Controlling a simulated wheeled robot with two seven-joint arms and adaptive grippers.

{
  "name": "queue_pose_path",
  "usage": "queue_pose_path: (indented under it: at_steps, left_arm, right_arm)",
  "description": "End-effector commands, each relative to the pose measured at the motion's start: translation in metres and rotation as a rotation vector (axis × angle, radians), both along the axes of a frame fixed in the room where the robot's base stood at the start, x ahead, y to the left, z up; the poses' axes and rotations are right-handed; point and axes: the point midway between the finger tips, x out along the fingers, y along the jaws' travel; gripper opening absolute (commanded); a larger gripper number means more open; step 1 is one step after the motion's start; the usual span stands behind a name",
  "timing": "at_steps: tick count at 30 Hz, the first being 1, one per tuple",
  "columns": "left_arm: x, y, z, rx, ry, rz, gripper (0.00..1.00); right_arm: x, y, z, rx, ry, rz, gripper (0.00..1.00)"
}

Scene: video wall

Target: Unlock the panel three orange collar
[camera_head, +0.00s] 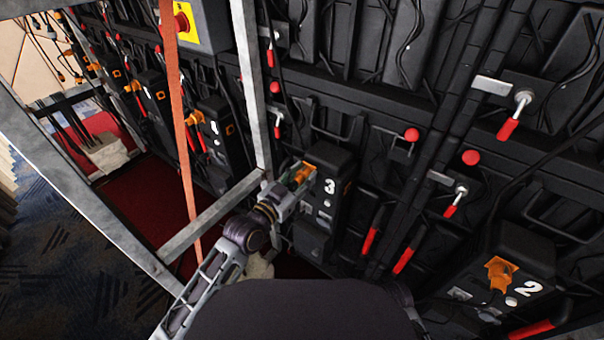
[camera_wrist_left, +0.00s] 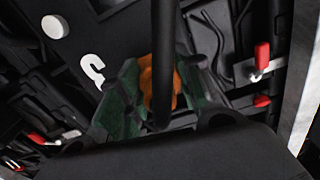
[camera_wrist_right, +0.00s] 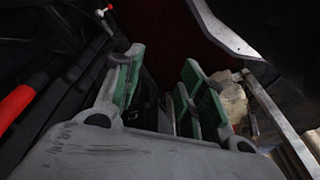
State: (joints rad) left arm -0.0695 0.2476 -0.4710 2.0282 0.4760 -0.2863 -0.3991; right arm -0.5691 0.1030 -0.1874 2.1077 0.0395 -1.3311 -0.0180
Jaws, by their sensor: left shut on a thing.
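The panel three box (camera_head: 333,190) is black with a white 3, and its orange collar (camera_head: 304,172) sits at its upper left. My left gripper (camera_head: 292,186) is at this collar. In the left wrist view the collar (camera_wrist_left: 149,80) lies between the two green-padded fingers, which are shut on it. A black cable crosses in front of the collar and partly hides it. My right gripper (camera_wrist_right: 160,88) shows in the right wrist view, with its fingers apart and nothing seen between them. I cannot make it out in the head view.
A metal frame post (camera_head: 250,85) and a crossbar (camera_head: 212,215) stand close to my left arm. Panel two box (camera_head: 510,275) has another orange collar (camera_head: 499,273) at the lower right. Red-handled levers (camera_head: 516,116) stick out from the wall.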

Motion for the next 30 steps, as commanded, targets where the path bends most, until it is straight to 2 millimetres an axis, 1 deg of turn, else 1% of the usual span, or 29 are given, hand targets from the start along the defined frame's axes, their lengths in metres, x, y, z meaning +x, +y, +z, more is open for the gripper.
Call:
queue_pose_path:
  at_steps: [4, 12, 15, 30]
  left_arm:
    - [0.000, 0.000, 0.001, -0.040, 0.032, 0.000, 0.11]
    - [0.000, 0.000, 0.001, -0.114, 0.084, 0.000, 0.11]
    - [0.000, 0.000, 0.001, -0.142, 0.106, -0.001, 0.11]
    - [0.000, 0.000, 0.002, -0.279, 0.203, 0.001, 0.11]
  right_arm:
    - [0.002, -0.002, -0.009, -0.009, 0.016, -0.004, 0.40]
    - [-0.008, -0.006, -0.022, -0.022, 0.051, -0.003, 0.40]
    - [-0.003, -0.008, -0.042, -0.026, 0.041, -0.010, 0.40]
    - [-0.010, -0.023, -0.102, -0.045, 0.015, -0.020, 0.40]
